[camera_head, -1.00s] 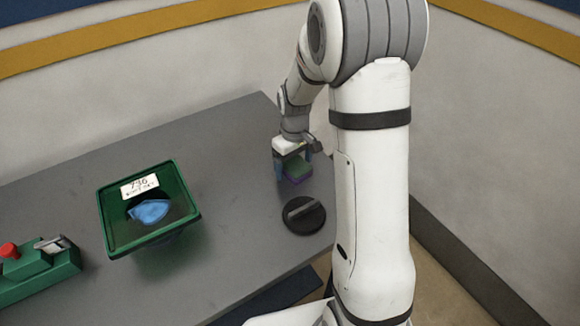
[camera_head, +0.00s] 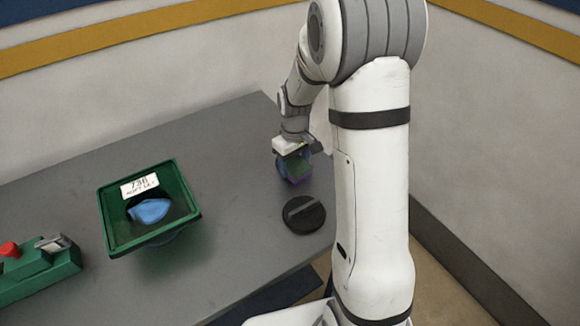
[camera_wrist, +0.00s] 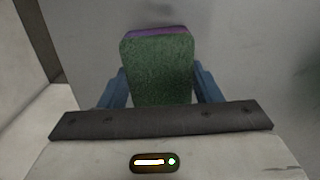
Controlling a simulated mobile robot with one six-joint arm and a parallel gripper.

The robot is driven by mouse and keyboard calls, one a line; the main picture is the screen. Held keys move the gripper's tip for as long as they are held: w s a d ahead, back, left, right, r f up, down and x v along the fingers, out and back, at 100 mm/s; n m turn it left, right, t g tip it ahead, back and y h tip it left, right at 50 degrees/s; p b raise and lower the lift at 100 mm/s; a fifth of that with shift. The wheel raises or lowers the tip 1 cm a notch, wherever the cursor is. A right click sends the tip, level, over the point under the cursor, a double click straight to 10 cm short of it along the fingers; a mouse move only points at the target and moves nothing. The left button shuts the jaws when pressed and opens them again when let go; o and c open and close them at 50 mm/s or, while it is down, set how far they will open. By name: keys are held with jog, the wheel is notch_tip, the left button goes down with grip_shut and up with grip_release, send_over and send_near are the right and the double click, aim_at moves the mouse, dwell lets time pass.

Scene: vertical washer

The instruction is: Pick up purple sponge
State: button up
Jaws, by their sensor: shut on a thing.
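The sponge (camera_head: 297,169) is at the right end of the grey table, with a green top layer and a purple lower layer. In the wrist view the sponge (camera_wrist: 158,68) shows mostly its green face, with a purple strip along its far edge. My gripper (camera_head: 291,166) is over it, with the blue fingers closed on its two sides. In the wrist view the fingers of my gripper (camera_wrist: 160,88) press on the left and right sides of the sponge. I cannot tell whether the sponge still touches the table.
A round black lid-like disc (camera_head: 303,214) lies just in front of the sponge. A green device (camera_head: 40,272) with a red button is at far left. Walls stand behind and right.

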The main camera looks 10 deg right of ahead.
aim_at(295, 164)
notch_tip(295, 164, up, 10)
jog(key=shift+b, duration=0.45)
jog(key=o, duration=0.4)
jog(key=shift+c, duration=1.7)
